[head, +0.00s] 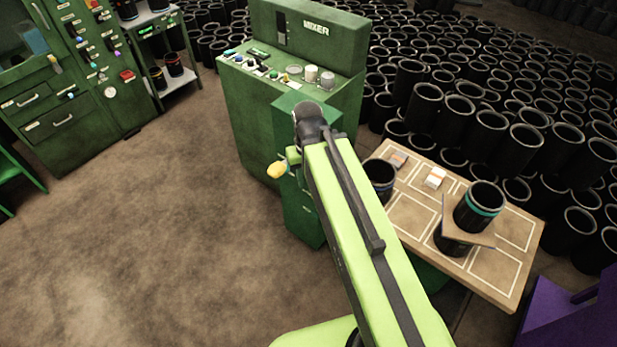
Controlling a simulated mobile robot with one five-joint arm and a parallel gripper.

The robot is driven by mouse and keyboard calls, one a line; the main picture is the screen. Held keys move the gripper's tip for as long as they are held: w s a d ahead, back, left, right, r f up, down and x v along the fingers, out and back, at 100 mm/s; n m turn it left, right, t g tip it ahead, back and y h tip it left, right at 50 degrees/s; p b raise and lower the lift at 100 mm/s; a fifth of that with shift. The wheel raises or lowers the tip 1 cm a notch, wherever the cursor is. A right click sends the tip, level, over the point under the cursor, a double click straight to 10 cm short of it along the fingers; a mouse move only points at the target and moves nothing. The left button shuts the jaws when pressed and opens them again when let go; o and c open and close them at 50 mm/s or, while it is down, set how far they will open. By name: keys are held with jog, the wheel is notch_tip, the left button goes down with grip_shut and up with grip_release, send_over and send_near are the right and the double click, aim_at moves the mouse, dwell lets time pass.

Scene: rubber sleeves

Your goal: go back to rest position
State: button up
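My light green arm reaches from the bottom of the head view up to a dark joint near the green mixer (307,95). The links beyond that joint are hidden behind the arm, and I cannot make out my gripper. A small yellow piece (278,169) shows just left of the arm, in front of the green cabinet; I cannot tell what it belongs to. No sleeve shows in a grip.
A wooden table (408,215) right of my arm bears black sleeves, one with a teal band (479,207) on a board stacked over another. Many black sleeves (490,125) crowd behind. A purple object (580,315) stands lower right. The brown floor (150,240) at left is clear.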

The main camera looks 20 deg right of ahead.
jog(key=shift+w+d+f+b, duration=0.1)
jog(key=shift+f+b, duration=1.75)
jog(key=shift+b, duration=0.05)
